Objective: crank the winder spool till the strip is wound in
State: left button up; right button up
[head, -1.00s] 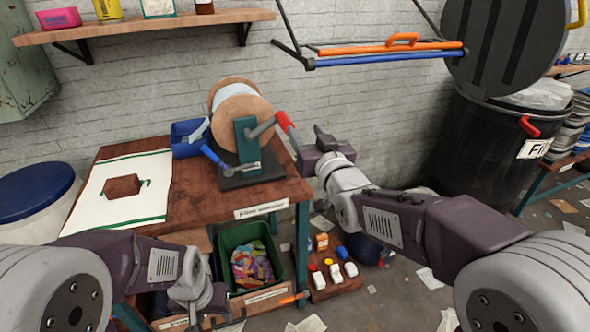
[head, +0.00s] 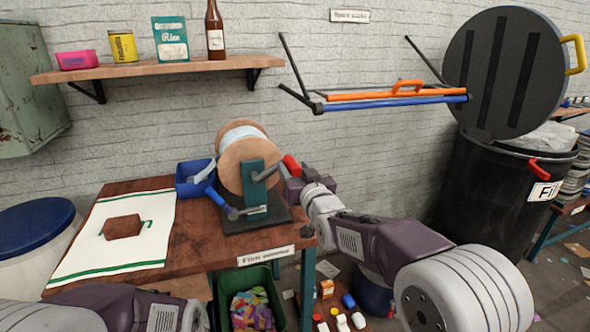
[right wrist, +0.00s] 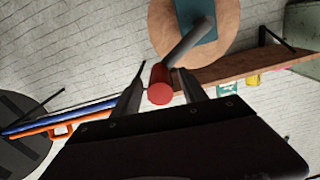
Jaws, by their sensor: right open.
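The winder spool (head: 229,170) has round wooden flanges with a pale strip (head: 239,133) wound between them. It stands on a dark base with a green upright at the bench's right end. Its crank has a red handle (head: 291,166) pointing up and right, which also shows in the right wrist view (right wrist: 160,86). My right gripper (right wrist: 163,80) is open, with one finger on each side of the red handle; I cannot tell whether they touch it. A blue-gripped lever (head: 217,197) is at the front of the base. My left gripper is out of view; only its arm shows.
A blue bin (head: 193,178) stands left of the spool. A brown block (head: 122,226) lies on a white cloth (head: 85,262). A shelf (head: 150,69) and an orange and blue rail (head: 390,98) are on the wall. A black barrel (head: 480,180) stands at right.

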grip_shut()
dwell(1.4)
